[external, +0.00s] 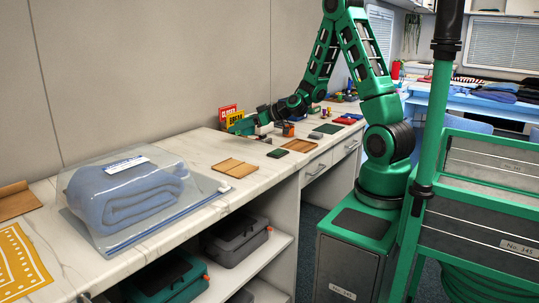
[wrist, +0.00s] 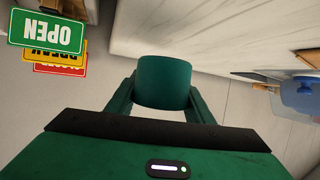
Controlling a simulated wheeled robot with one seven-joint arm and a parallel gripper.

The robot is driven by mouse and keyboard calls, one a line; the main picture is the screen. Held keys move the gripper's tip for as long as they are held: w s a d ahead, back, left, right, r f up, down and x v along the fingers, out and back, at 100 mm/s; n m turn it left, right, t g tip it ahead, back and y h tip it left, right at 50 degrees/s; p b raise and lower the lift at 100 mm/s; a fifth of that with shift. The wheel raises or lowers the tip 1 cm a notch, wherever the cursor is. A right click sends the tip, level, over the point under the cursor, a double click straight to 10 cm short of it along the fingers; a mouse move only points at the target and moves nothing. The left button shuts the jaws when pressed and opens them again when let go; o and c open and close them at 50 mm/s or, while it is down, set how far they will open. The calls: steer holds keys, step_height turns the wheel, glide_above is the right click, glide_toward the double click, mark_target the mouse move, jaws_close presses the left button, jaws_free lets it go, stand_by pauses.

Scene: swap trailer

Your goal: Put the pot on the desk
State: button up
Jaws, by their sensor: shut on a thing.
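A dark green pot (wrist: 163,80) sits between the two fingers of my gripper in the wrist view. My gripper (external: 243,126) is shut on it, at the back of the desk close to the wall in the external view. The pot is too small there to tell apart from my green gripper. The desk (external: 203,149) is a long white marble counter along the wall. I cannot tell whether the pot touches the desk top or hangs just above it.
Upright signs, one yellow (external: 233,116) and one green reading OPEN (wrist: 46,31), stand beside my gripper. A bagged blue towel (external: 130,194) lies at the front left. Bare marble lies between towel and signs.

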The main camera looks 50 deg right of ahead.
steer(key=a+n+g+y, duration=0.1)
steer(key=a+n+y, duration=0.1)
steer(key=a, duration=0.4)
steer(key=a+r+n+g+y, duration=0.1)
steer(key=a+n+y, duration=0.1)
steer(key=a, duration=0.4)
steer(key=a+r+n+g+y, duration=0.1)
steer(key=a+n+g, duration=0.1)
steer(key=a, duration=0.5)
steer(key=shift+s+y, duration=0.35)
steer(key=shift+y, duration=0.05)
steer(key=s+a+r+n+g, duration=0.1)
steer(key=s+a+n+g, duration=0.1)
steer(key=a, duration=0.3)
steer(key=s+a+r+n+g+y, duration=0.1)
steer(key=s+a+r+g, duration=0.1)
steer(key=a, duration=0.3)
steer(key=s+a+r+n+g+y, duration=0.1)
steer(key=s+a+n+g, duration=0.1)
steer(key=a, duration=0.3)
steer(key=shift+s+r+n, duration=0.1)
steer(key=shift+r+n, duration=0.2)
steer(key=shift+d, duration=0.15)
glide_above(188, 162)
steer(key=shift+y, duration=0.3)
steer(key=f, duration=0.7)
steer(key=shift+s, duration=0.2)
steer(key=shift+f, duration=1.8)
steer(key=shift+f, duration=0.1)
